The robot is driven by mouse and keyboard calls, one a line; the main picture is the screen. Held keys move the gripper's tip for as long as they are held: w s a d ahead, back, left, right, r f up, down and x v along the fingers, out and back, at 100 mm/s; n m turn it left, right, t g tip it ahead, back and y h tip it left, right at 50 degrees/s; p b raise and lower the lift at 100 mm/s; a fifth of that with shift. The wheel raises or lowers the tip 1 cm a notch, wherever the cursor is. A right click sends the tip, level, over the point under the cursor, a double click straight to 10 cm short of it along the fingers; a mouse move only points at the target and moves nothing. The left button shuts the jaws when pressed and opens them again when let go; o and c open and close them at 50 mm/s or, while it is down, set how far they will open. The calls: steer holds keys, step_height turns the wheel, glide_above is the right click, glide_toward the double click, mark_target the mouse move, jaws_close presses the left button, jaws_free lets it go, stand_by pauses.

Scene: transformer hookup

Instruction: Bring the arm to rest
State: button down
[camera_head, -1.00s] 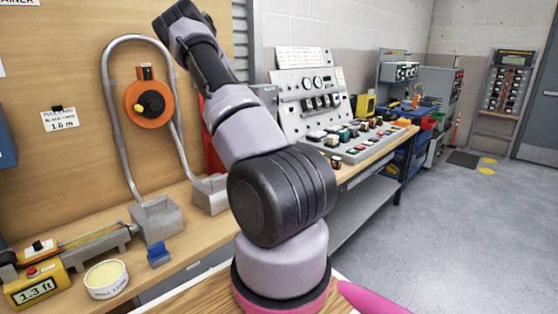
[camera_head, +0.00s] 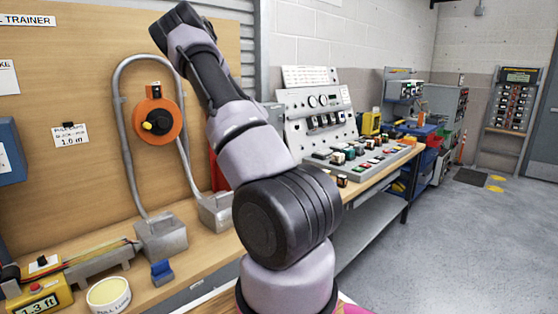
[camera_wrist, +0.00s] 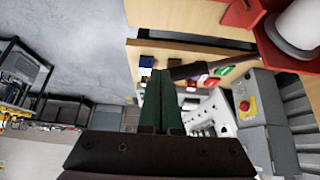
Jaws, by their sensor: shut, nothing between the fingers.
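My arm rises from its base at the bottom centre of the head view, leans up and left, and ends at a dark joint near the top. My gripper is not visible in the head view. In the wrist view my gripper (camera_wrist: 160,82) shows two dark green fingers close together with nothing held. Beyond the fingers are the bench with coloured buttons and the grey control panel, seen turned and partly hidden by the gripper.
A wooden board with a bent conduit (camera_head: 120,130) and orange reel (camera_head: 158,121) stands left, behind my arm. The control console (camera_head: 320,112) sits on a bench to the right. A yellow-lidded tub (camera_head: 108,295) lies front left. Open floor (camera_head: 440,240) is at right.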

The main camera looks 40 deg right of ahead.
steer(key=shift+a, duration=0.1)
stand_by(0.3)
steer(key=s+a+r+n+t+y, duration=0.2)
steer(key=s+a+r+n+y, duration=0.1)
steer(key=a+r, duration=0.8)
steer(key=s+a+r+n+t+y, duration=0.3)
steer(key=a+r, duration=0.4)
steer(key=a, duration=0.9)
steer(key=s+a+r+n+t+y, duration=0.1)
steer(key=s+a+r+n, duration=0.2)
steer(key=s+a, duration=0.5)
steer(key=s+a+r+n+y, duration=0.1)
steer(key=s+a+r+n, duration=0.3)
steer(key=s+a+r, duration=0.2)
steer(key=s+a, duration=0.2)
steer(key=s, duration=0.2)
steer(key=shift+s+r+t+y, duration=0.15)
steer(key=shift+s+t+y, duration=0.1)
steer(key=shift+t+y, duration=0.15)
